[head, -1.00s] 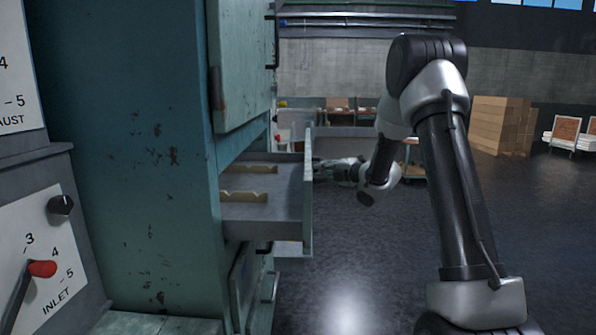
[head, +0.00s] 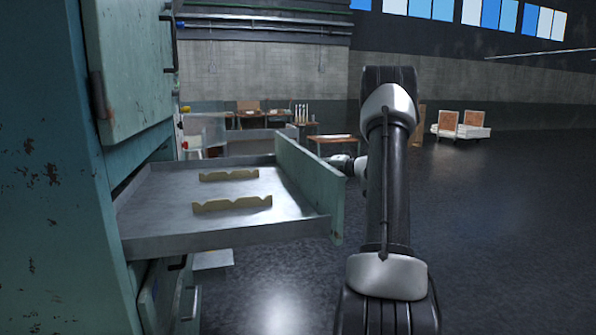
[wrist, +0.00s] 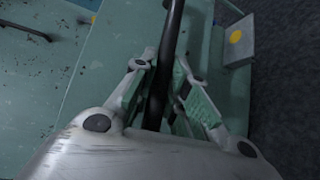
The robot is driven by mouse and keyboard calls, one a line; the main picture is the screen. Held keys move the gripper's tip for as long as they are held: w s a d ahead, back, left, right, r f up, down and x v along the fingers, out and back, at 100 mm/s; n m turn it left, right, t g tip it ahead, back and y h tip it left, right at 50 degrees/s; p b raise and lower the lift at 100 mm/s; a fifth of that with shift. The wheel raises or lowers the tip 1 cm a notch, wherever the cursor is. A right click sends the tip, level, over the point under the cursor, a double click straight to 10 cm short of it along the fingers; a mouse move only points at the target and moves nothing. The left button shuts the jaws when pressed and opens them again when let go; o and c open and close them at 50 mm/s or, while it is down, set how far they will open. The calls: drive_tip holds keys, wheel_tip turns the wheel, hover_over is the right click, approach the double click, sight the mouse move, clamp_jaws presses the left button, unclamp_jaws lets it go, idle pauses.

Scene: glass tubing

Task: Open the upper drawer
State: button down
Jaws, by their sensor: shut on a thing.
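The upper drawer (head: 160,205) stands well out of the teal cabinet (head: 45,190). It is a grey metal tray with a teal front panel (head: 315,190), and two notched tan strips (head: 232,203) lie in it. In the wrist view, my gripper (wrist: 163,95) is shut on a dark bar handle (wrist: 172,40) on a teal panel (wrist: 115,60). In the head view my arm reaches to the far side of the drawer front, where the fingers and handle are hidden.
A cabinet door (head: 130,60) is above the drawer. Another drawer (head: 212,260) juts out a little below. A low table (head: 333,140) and pallets (head: 462,126) stand farther back. The dark floor (head: 500,230) at the right is clear.

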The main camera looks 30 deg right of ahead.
drive_tip(key=shift+s+d, duration=0.2)
drive_tip(key=shift+d, duration=0.4)
drive_tip(key=c, duration=1.4)
unclamp_jaws()
drive_tip(key=v, duration=1.2)
drive_tip(key=shift+w, duration=0.1)
